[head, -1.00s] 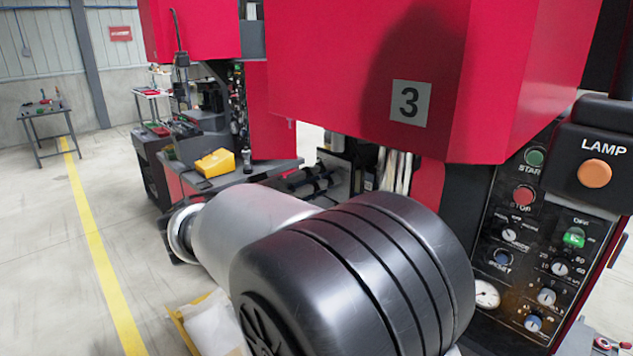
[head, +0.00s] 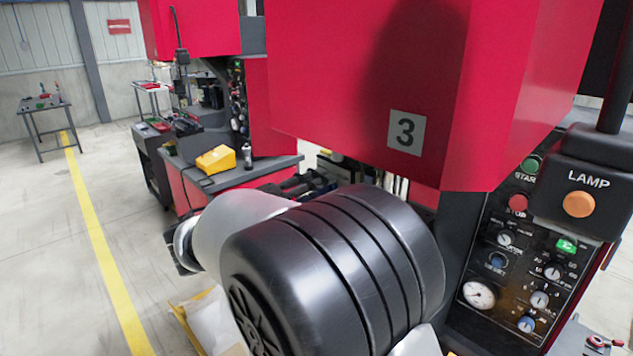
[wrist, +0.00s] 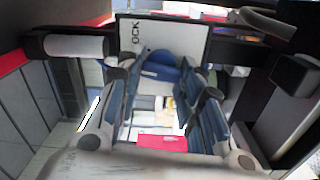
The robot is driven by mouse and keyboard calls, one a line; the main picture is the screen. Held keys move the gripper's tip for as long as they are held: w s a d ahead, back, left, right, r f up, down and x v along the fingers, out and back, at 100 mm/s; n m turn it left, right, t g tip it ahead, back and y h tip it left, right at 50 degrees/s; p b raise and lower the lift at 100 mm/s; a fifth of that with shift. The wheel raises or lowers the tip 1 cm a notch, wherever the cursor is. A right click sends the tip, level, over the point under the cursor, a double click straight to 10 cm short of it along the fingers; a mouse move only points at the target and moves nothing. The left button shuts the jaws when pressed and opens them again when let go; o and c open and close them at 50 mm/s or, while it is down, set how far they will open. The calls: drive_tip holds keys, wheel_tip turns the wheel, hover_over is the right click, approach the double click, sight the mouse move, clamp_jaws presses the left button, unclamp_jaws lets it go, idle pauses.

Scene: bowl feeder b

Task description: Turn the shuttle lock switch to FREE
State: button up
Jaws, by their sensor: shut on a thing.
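In the wrist view, the shuttle lock switch shows as a blue rounded knob (wrist: 170,70) in front of a pale plate (wrist: 185,38) with black letters reading "OCK", the rest of the word hidden. My gripper (wrist: 166,88) has its two blue-padded fingers on either side of the knob and is shut on it. Which way the knob points cannot be told, and no FREE mark is readable. In the head view, my arm hides the gripper and the switch.
A black control panel (head: 520,262) with buttons and a gauge stands at right, below the LAMP box (head: 585,190). Open floor lies left, with a yellow line (head: 95,240).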

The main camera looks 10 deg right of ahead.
drive_tip(key=n+p, duration=0.9)
drive_tip(key=n, duration=0.1)
drive_tip(key=shift+f+n, duration=0.15)
drive_tip(key=shift+n, duration=0.15)
drive_tip(key=shift+s, duration=0.1)
idle(0.4)
drive_tip(key=o, duration=1.1)
drive_tip(key=shift+f, duration=0.1)
drive_tip(key=v, duration=1.2)
